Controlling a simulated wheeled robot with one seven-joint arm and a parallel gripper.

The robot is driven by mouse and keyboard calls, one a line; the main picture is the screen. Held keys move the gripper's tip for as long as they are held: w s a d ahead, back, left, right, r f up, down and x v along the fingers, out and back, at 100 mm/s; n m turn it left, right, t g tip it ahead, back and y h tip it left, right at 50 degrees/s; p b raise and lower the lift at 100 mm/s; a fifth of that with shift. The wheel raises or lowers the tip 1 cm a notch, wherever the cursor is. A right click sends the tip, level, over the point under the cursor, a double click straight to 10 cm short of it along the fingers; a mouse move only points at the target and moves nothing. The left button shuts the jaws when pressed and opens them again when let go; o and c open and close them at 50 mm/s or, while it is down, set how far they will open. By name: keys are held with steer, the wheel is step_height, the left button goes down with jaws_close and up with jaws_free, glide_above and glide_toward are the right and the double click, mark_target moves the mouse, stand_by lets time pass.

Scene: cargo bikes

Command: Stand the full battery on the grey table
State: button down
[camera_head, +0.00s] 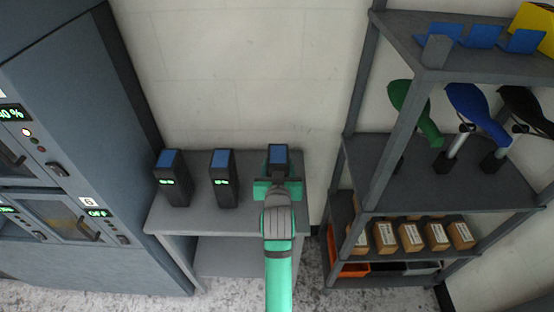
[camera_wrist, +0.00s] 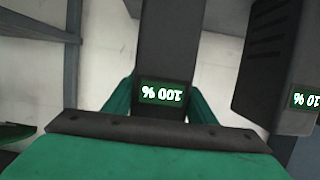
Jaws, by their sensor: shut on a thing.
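A black battery with a blue top (camera_head: 278,154) is between the jaws of my gripper (camera_head: 278,184), over the right end of the grey table (camera_head: 245,256). In the wrist view its display (camera_wrist: 162,93) reads 100 %, and the green fingers are on both sides of it. It looks upright. My gripper hides its lower part, so I cannot tell whether it touches the tabletop. Two more black batteries with blue tops stand upright on the table, one at the left (camera_head: 172,178) and one in the middle (camera_head: 223,179).
A tall grey charging cabinet (camera_head: 75,120) with percent displays stands to the left. A grey shelf rack (camera_head: 385,185) stands close on the right, holding saddles (camera_head: 465,100) and small boxes (camera_head: 410,237). The wall is right behind the table.

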steer(key=shift+a+f, duration=0.2)
steer(key=shift+f, duration=0.25)
steer(key=shift+a+f, duration=0.1)
steer(key=shift+f, duration=0.05)
steer(key=c, duration=0.8)
jaws_free()
steer(key=shift+s+f, duration=0.1)
steer(key=shift+f, duration=0.1)
steer(key=shift+r, duration=0.1)
